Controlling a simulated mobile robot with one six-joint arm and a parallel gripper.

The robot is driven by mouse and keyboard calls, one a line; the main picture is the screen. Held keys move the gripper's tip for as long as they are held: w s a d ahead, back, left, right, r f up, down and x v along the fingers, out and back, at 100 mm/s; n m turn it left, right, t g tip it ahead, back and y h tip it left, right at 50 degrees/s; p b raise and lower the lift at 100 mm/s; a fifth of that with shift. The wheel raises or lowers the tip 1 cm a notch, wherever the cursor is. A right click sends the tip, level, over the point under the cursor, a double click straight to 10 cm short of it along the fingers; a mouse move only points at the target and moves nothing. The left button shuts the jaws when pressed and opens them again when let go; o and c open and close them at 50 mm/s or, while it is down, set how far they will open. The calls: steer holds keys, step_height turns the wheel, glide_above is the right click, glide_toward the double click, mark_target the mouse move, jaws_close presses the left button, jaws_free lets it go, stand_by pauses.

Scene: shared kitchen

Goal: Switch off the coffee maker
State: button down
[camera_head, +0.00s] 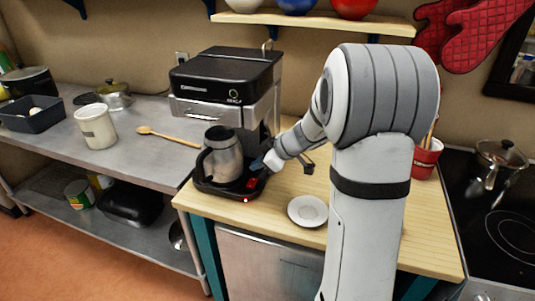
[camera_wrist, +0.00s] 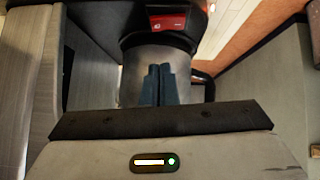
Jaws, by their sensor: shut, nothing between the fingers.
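The coffee maker (camera_head: 225,80) is black and silver and stands at the back left of the wooden counter. A steel carafe (camera_head: 222,158) sits on its black base; it also shows in the wrist view (camera_wrist: 131,78). A red switch (camera_head: 252,184) is on the base, right of the carafe, and a small red light glows near the base's front edge. The switch (camera_wrist: 180,22) is at the top of the wrist view. My gripper (camera_head: 257,164) is just above and behind the switch, beside the carafe. Its blue fingers (camera_wrist: 160,72) are shut and empty, apparently apart from the switch.
A white saucer (camera_head: 307,211) lies on the counter right of the coffee maker. A red utensil pot (camera_head: 426,158) and a stove (camera_head: 500,220) are farther right. A metal table (camera_head: 120,145) with a wooden spoon (camera_head: 165,136) and a white canister (camera_head: 96,126) is at left.

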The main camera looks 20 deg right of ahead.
mark_target(258, 183)
steer(key=shift+w+f+p, duration=0.2)
steer(key=shift+f, duration=0.95)
steer(key=shift+w+f+p, duration=0.15)
steer(key=shift+f+p, duration=0.05)
steer(key=shift+f, duration=0.9)
